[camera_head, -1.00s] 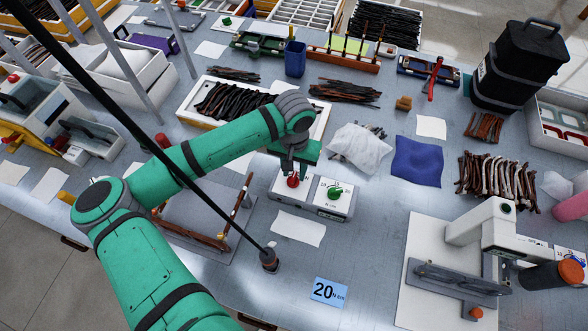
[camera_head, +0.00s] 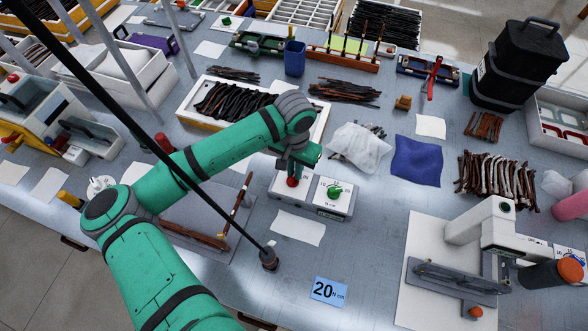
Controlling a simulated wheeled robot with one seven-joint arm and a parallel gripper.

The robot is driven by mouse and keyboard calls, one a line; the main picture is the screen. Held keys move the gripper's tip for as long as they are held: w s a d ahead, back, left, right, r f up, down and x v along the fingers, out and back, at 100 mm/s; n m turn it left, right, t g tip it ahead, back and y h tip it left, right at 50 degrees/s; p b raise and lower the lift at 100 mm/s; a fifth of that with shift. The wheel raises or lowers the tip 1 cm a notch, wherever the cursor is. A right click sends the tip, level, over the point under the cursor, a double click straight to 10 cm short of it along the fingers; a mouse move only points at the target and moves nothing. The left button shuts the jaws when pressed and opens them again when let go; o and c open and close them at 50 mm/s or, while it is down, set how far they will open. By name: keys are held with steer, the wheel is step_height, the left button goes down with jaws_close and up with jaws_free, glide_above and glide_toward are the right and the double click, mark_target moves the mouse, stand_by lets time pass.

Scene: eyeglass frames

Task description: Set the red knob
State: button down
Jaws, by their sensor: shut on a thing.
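The red knob (camera_head: 292,182) sits on the top left of a small white box (camera_head: 318,204) on the grey bench. A green knob (camera_head: 334,192) is on the same box, to its right, with a printed dial around it. My gripper (camera_head: 293,174) points down over the red knob and is shut on it. The wrist and fingers hide much of the red knob and its dial. A blue card (camera_head: 329,291) reading "20 N cm" lies in front of the box.
A blank white paper (camera_head: 298,228) lies just in front of the box. A white cloth (camera_head: 360,148) and a blue cloth (camera_head: 417,160) lie behind right. A white-based machine (camera_head: 440,270) stands at right.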

steer(key=m, duration=0.4)
steer(key=shift+s+d, duration=0.2)
steer(key=shift+s+m, duration=0.15)
steer(key=shift+m, duration=1.85)
steer(key=c, duration=1.8)
jaws_free()
step_height(320, 180, up, 11)
steer(key=shift+f, duration=0.1)
